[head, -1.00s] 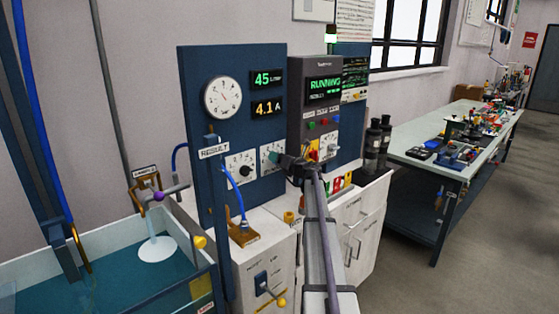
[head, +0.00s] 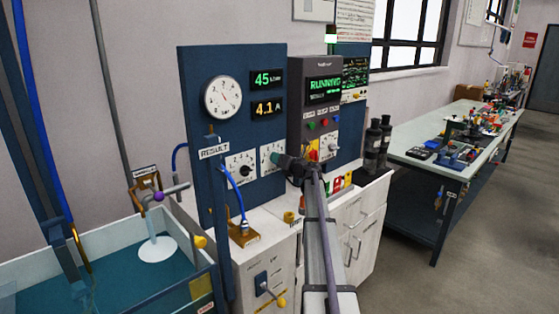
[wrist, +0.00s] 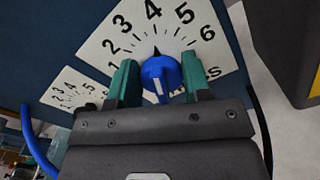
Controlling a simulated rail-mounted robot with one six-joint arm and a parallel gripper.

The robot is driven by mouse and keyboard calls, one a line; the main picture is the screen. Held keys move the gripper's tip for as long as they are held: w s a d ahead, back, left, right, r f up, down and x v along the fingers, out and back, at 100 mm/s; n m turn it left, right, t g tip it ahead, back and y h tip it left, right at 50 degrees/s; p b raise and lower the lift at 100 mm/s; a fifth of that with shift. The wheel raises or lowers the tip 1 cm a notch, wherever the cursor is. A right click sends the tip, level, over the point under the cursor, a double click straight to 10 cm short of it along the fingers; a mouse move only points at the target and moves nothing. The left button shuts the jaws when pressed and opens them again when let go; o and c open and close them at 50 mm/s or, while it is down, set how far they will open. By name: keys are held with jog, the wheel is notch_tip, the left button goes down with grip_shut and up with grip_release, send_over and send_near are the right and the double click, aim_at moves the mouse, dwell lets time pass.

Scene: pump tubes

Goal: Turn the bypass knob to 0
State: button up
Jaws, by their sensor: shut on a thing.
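The blue knob (wrist: 158,76) sits on a white dial plate (wrist: 205,55) in the wrist view. A dark pointer tip above the knob points near the 4. A white line marks the knob's face. My gripper (wrist: 160,84) has one green finger on each side of the knob and is shut on it. In the head view, my gripper (head: 279,159) is at the right-hand dial plate (head: 268,149), and the knob is hidden there.
A second dial with a black knob (head: 246,170) is close on the left. A grey control box (head: 298,100) with a "RUNNING" screen and coloured buttons stands close on the right. A round gauge (head: 223,98) and displays reading 45 and 4.1 A are above.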

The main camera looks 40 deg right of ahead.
jog(key=n, duration=0.6)
jog(key=shift+a, duration=0.2)
jog(key=n, duration=0.6)
jog(key=shift+a, duration=0.15)
jog(key=n, duration=0.5)
jog(key=shift+s+a+f+n, duration=0.1)
jog(key=shift+a+f+n, duration=0.05)
jog(key=shift+n, duration=0.25)
jog(key=n, duration=0.5)
jog(key=shift+f+n+b, duration=0.15)
jog(key=shift+n+b, duration=0.15)
jog(key=o, duration=0.9)
jog(key=shift+c, duration=0.2)
